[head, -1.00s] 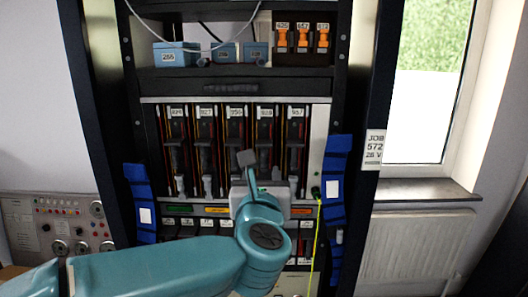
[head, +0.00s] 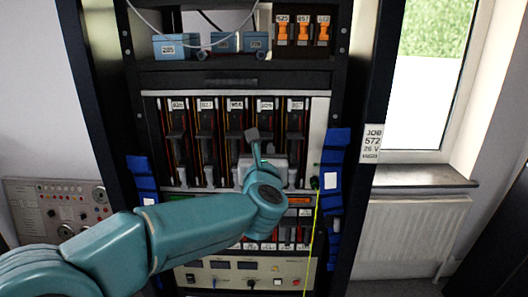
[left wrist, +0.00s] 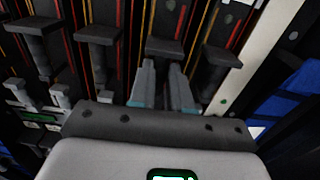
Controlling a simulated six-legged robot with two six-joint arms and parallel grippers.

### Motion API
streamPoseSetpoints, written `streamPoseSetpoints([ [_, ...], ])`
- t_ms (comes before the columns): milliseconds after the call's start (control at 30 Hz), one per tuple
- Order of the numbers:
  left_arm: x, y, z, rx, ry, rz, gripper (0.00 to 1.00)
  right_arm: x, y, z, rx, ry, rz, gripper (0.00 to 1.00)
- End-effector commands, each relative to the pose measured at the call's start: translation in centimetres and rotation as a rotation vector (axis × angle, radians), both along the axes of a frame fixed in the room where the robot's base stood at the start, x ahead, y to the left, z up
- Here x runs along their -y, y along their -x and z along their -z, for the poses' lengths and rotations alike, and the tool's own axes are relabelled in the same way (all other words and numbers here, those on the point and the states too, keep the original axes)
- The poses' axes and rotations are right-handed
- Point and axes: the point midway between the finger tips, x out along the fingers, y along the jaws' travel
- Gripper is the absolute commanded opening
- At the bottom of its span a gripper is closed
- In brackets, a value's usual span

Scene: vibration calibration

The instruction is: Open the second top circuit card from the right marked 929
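The card marked 929 (head: 267,112) is second from the right in the upper row of the black rack. It stands in its slot; my left arm and gripper hide much of its lower part in the head view. Its dark T-shaped handle (left wrist: 165,48) shows in the left wrist view, level with the handles beside it. My left gripper (left wrist: 163,72) is just in front of this handle, its two fingers slightly parted below the handle's bar. I cannot tell whether they touch it. In the head view the left gripper (head: 257,148) overlaps the lower card area. My right gripper is not in view.
Neighbouring cards stand close: 957 (head: 295,112) at the right and another (head: 236,112) at the left. A yellow-green cable (head: 314,225) hangs at the right beside a blue strap (head: 334,180). Blue boxes (head: 178,47) and orange-topped modules (head: 303,30) sit on the shelf above.

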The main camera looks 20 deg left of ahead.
Motion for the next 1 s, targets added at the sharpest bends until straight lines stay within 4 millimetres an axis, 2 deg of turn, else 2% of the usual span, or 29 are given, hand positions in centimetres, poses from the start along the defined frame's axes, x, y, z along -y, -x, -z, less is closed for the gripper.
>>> streamPoseSetpoints([
  [167, 0.2, 0.6, 0.2, 0.002, 0.001, 0.001, 0.00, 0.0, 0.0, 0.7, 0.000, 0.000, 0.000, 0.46],
  [333, 1.3, 4.1, 0.6, 0.007, 0.004, 0.004, 0.00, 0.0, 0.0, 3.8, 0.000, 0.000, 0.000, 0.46],
  [533, 2.4, 8.0, 0.2, 0.007, 0.002, 0.003, 0.00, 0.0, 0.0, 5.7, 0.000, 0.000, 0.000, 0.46],
  [667, 2.6, 8.9, 0.0, 0.004, 0.002, 0.002, 0.00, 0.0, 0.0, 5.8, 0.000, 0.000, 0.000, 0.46],
  [933, 2.6, 8.9, -0.1, 0.001, 0.001, 0.001, 0.00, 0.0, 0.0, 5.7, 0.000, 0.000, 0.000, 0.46],
  [967, 2.6, 8.9, -0.1, 0.001, 0.001, 0.001, 0.24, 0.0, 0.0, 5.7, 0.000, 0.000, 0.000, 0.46],
  [1000, 2.6, 8.9, -0.1, 0.001, 0.001, 0.001, 0.37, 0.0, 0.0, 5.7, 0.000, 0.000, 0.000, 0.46],
])
